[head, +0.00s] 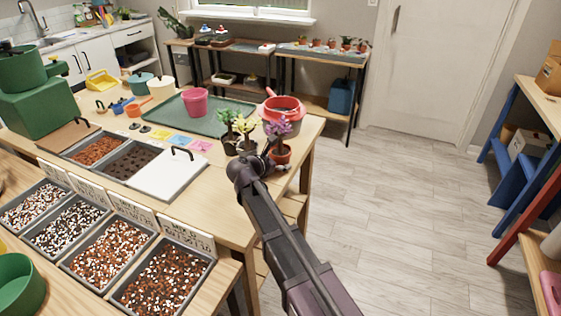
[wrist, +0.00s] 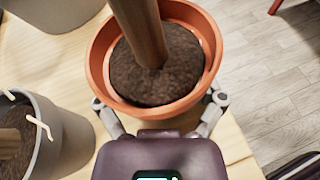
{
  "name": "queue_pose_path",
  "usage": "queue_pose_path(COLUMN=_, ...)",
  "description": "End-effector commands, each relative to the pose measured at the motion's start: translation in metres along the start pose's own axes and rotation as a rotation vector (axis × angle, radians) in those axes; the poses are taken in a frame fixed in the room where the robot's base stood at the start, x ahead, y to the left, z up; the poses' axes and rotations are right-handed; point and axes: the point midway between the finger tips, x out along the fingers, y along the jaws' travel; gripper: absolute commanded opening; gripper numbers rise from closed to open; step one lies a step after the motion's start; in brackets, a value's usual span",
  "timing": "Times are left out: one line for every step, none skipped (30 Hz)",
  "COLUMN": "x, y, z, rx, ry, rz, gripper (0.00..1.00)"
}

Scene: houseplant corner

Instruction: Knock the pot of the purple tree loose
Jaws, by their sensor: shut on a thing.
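The purple tree (head: 279,128) stands upright in a terracotta pot (head: 281,155) at the right end of the wooden table. In the wrist view the orange pot (wrist: 98,55) holds dark soil (wrist: 185,72) and a thick brown trunk (wrist: 138,30). My gripper (head: 268,160) has its fingers on both sides of the pot, below the rim, and is shut on it; the fingers also show in the wrist view (wrist: 160,103). The pot's base is hidden, so I cannot tell whether it touches the table.
A green-leaved tree (head: 226,122) and a yellow tree (head: 244,128) stand close left of the pot. A grey pot (wrist: 68,135) is near my left finger. A red bowl (head: 284,106) stands behind. The table edge and open floor (head: 410,200) lie to the right.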

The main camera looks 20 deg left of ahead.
Motion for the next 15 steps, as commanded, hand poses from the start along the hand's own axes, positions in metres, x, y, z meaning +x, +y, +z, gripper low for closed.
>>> queue_pose_path(x=0.0, y=0.0, z=0.0001, rx=0.0, ry=-0.001, rz=0.0, gripper=0.46)
queue_pose_path(x=0.0, y=0.0, z=0.0001, rx=0.0, ry=-0.001, rz=0.0, gripper=0.46)
queue_pose_path(x=0.0, y=0.0, z=0.0002, rx=0.0, ry=-0.001, rz=0.0, gripper=0.46)
queue_pose_path(x=0.0, y=0.0, z=0.0001, rx=0.0, ry=-0.001, rz=0.0, gripper=0.46)
queue_pose_path(x=0.0, y=0.0001, z=0.0001, rx=0.0, ry=-0.001, rz=0.0, gripper=0.46)
queue_pose_path(x=0.0001, y=0.0, z=-0.0001, rx=0.0, ry=-0.001, rz=0.0, gripper=0.46)
queue_pose_path(x=0.0002, y=0.0, z=-0.0003, rx=0.0, ry=-0.001, rz=0.0, gripper=0.46)
queue_pose_path(x=0.0003, y=-0.0001, z=-0.0006, rx=0.0, ry=-0.001, rz=0.0, gripper=0.46)
queue_pose_path(x=0.0005, y=-0.0001, z=-0.0011, rx=0.0, ry=-0.001, rz=0.0, gripper=0.46)
queue_pose_path(x=0.0007, y=-0.0002, z=-0.0016, rx=0.0, ry=-0.001, rz=0.0, gripper=0.46)
queue_pose_path(x=0.0009, y=-0.0002, z=-0.0021, rx=0.0, ry=-0.001, rz=0.0, gripper=0.46)
queue_pose_path(x=0.0012, y=-0.0004, z=-0.0029, rx=0.0, ry=-0.001, rz=0.0, gripper=0.46)
queue_pose_path(x=0.0015, y=-0.0004, z=-0.0035, rx=0.0, ry=-0.001, rz=0.0, gripper=0.46)
queue_pose_path(x=0.0017, y=-0.0005, z=-0.0041, rx=0.0, ry=-0.001, rz=0.0, gripper=0.46)
queue_pose_path(x=0.0021, y=-0.0006, z=-0.0049, rx=0.0, ry=-0.001, rz=0.0, gripper=0.46)
